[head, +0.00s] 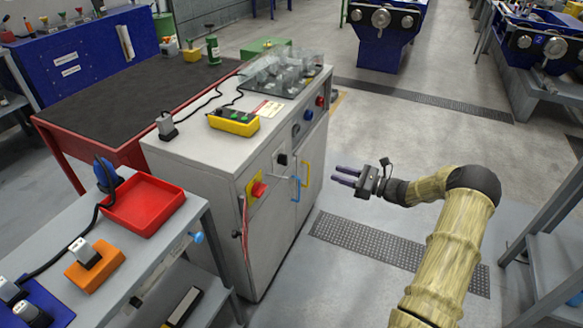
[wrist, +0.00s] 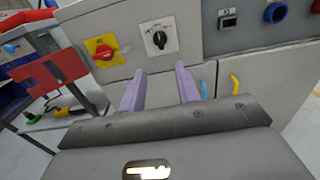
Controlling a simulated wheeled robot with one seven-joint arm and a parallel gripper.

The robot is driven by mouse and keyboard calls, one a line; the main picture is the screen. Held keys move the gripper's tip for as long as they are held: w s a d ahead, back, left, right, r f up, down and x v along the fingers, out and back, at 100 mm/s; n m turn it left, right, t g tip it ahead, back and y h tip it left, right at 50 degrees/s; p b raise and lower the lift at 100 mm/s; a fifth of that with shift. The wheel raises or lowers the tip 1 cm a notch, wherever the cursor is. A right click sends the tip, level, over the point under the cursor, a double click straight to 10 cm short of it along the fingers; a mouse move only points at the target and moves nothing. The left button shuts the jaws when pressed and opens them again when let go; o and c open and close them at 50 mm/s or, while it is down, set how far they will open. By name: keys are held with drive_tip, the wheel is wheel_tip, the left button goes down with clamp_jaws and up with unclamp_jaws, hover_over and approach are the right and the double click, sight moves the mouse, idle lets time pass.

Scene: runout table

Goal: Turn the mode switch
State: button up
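The mode switch appears to be the black rotary knob on a pale plate (wrist: 160,40), on the grey cabinet's front in the wrist view. In the head view it is the small dark knob (head: 282,159) right of the red and yellow switch (head: 258,189), which also shows in the wrist view (wrist: 103,50). My gripper (head: 343,175) is out in front of the cabinet, apart from it. In the wrist view its two purple fingers (wrist: 160,85) are spread with nothing between them, pointing at the cabinet front below the knob.
Blue (head: 296,188) and yellow (head: 306,174) handles stick out from the cabinet doors below the knob. Blue (head: 308,114) and red (head: 320,101) round controls sit further right. A bench with a red tray (head: 143,205) adjoins at left. Floor around my gripper is clear.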

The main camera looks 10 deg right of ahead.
sight(283, 159)
drive_tip(key=shift+a+r, duration=0.1)
drive_tip(key=shift+a, duration=0.1)
drive_tip(key=b+x, duration=0.1)
drive_tip(key=x, duration=1.6)
drive_tip(key=shift+w, duration=0.1)
clamp_jaws()
